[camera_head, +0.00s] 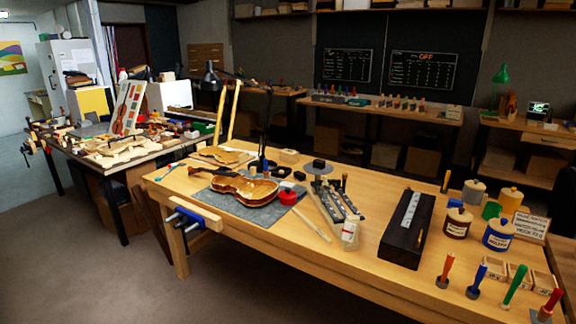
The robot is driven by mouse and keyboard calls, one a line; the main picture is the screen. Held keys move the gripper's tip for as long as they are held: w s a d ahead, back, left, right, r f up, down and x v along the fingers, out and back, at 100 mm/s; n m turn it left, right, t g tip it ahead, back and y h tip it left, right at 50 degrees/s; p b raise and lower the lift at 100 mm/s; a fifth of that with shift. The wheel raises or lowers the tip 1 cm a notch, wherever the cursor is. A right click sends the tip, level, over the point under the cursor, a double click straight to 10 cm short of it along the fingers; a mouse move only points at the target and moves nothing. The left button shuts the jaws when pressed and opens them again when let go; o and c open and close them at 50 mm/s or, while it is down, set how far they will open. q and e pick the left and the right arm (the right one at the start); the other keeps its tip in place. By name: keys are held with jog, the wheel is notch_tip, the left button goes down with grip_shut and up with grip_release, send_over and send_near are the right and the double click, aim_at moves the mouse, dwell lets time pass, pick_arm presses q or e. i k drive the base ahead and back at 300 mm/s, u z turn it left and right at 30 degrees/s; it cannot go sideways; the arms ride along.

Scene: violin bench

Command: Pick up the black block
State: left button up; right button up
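A long black block (402,240) lies on the wooden bench, right of the middle, with a pale marked strip along its top. A much smaller black block (318,164) sits on a grey round plate farther back. I cannot tell from the picture alone which of the two the task names. Nothing touches either one from above. No gripper fingers show in the head view. A dark shape is cut off at the right edge, and I cannot tell what it is.
A violin body (244,190) lies on a grey mat left of the long block. Bare wood lies in front.

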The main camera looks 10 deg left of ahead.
aim_at(319, 164)
jog(key=u, duration=0.7)
jog(key=i, duration=1.85)
jog(key=z, duration=2.15)
